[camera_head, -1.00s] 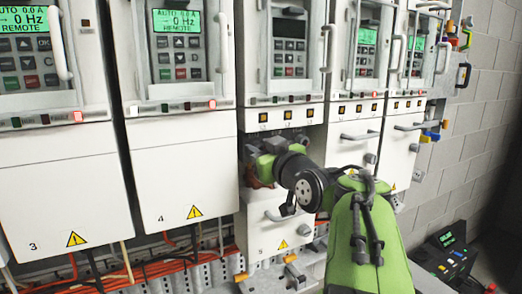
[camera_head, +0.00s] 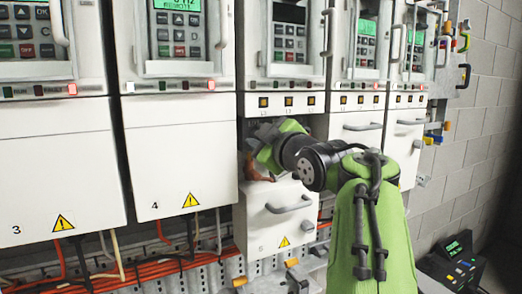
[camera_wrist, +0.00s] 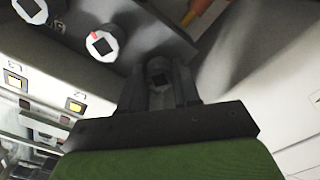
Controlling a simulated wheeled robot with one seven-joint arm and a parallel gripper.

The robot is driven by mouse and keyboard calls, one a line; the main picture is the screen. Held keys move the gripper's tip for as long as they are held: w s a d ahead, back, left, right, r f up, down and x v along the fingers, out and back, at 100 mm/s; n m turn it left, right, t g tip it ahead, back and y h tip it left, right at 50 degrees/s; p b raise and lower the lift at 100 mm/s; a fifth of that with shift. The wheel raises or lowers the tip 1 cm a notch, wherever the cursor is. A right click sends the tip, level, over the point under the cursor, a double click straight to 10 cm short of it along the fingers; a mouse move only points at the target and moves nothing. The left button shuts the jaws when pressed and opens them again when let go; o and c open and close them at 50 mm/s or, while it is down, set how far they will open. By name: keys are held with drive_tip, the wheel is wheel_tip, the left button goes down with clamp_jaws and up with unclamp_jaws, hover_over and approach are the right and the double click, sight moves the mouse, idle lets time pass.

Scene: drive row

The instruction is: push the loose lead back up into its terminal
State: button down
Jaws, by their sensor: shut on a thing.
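In the head view my gripper (camera_head: 262,148) is at the opening below the three marked squares of the middle drive, largely hidden by my own wrist. In the wrist view its dark fingers (camera_wrist: 160,92) are closed around a grey round part with a dark square in its face (camera_wrist: 158,74). This part lies in line with two pale terminals with square holes, one (camera_wrist: 102,43) bearing a red mark and one (camera_wrist: 30,8) at the corner. An orange-brown lead (camera_wrist: 198,10) shows at the top edge, apart from the fingers. A brown lead (camera_head: 256,170) also shows below my gripper in the head view.
The lowered cover of drive 5 (camera_head: 270,225), with a grey handle (camera_head: 290,205), is just below my gripper. Closed covers of drive 4 (camera_head: 180,160) and drive 3 (camera_head: 60,170) stand left. Orange cables (camera_head: 160,266) run along the bottom.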

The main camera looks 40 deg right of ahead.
drive_tip(key=n+b, duration=0.2)
drive_tip(key=n, duration=0.3)
drive_tip(key=shift+f+n+b, duration=0.15)
drive_tip(key=shift+n+b, duration=0.15)
drive_tip(key=shift+b, duration=0.1)
idle(0.4)
drive_tip(key=c, duration=0.8)
unclamp_jaws()
